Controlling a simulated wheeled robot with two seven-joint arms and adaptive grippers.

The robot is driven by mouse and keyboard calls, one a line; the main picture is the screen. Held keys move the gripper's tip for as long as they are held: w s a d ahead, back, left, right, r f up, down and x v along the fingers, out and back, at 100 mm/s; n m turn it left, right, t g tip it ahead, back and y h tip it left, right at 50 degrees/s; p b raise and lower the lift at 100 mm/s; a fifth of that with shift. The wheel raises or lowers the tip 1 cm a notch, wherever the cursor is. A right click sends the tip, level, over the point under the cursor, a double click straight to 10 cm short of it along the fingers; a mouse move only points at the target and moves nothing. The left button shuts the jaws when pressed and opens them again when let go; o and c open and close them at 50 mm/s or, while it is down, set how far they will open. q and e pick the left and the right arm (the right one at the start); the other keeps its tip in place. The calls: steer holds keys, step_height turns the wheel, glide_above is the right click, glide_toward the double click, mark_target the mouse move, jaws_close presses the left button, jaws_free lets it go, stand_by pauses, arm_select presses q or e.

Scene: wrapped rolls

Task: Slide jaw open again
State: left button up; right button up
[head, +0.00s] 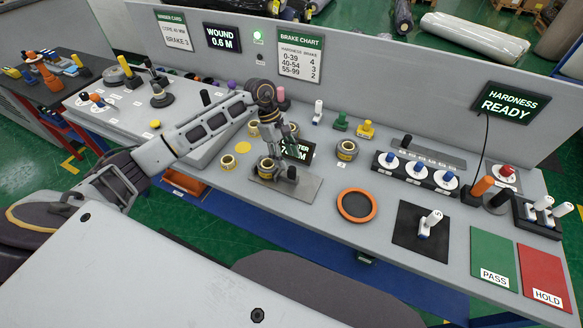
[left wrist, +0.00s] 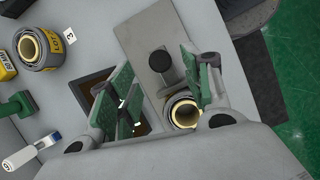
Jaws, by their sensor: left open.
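A grey plate fixture (head: 302,191) lies on the bench, with a wrapped roll (head: 267,170) at its left and a black knob (head: 291,174) towards its right. My left gripper (head: 280,151) is open, pointing down over the fixture, with a dark display (head: 302,150) partly hidden behind it. In the left wrist view, the green-padded fingers (left wrist: 155,100) are spread wide; the roll (left wrist: 184,113) appears by the right finger and the black knob (left wrist: 159,61) stands beyond the fingertips. Nothing is visibly gripped. I cannot tell whether a finger touches the roll. My right gripper is out of view.
Several rolls (head: 347,150) stand near the fixture. An orange ring (head: 357,205) lies to its right, before a black pad with a white-handled tool (head: 430,223). Green PASS (head: 494,254) and red HOLD mats (head: 543,275) lie at far right. Bench around the ring is clear.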

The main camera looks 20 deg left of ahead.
mark_target(291, 168)
arm_select(q)
steer(key=shift+p+x, duration=0.5)
steer(key=shift+x, duration=2.5)
steer(key=shift+c, duration=0.2)
jaws_close()
